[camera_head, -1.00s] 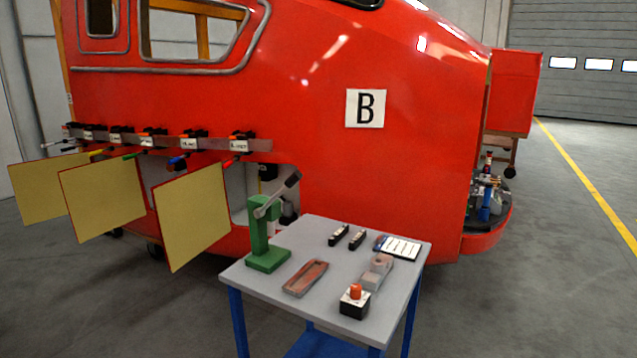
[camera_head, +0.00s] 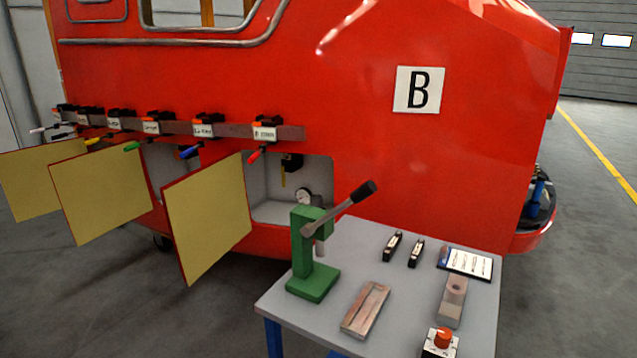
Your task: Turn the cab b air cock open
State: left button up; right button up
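The red cab (camera_head: 365,150) carries a white plate with a black letter B (camera_head: 419,90). In an open recess (camera_head: 270,211) low in its side, a black fitting (camera_head: 291,162) has a yellow lever (camera_head: 283,178) hanging down. A round gauge (camera_head: 304,197) is below it, partly behind the green press. Along a rail above the recess are several labelled black fittings with coloured handles. The rightmost has a red handle (camera_head: 257,154) slanting down. The labels are too small to read surely, so I cannot tell which fitting is the air cock. Neither gripper is in view.
A grey-topped table (camera_head: 400,300) stands close in front of the recess. It bears a green lever press (camera_head: 313,268), a metal tray (camera_head: 366,309) and a box with an orange knob (camera_head: 441,342). Open yellow panels (camera_head: 207,222) stick out at left. Floor is clear at right.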

aim_at(285, 166)
jog(key=i+j, duration=0.4)
jog(key=i+j+z, duration=0.15)
jog(key=i+j, duration=0.2)
jog(key=j, duration=0.1)
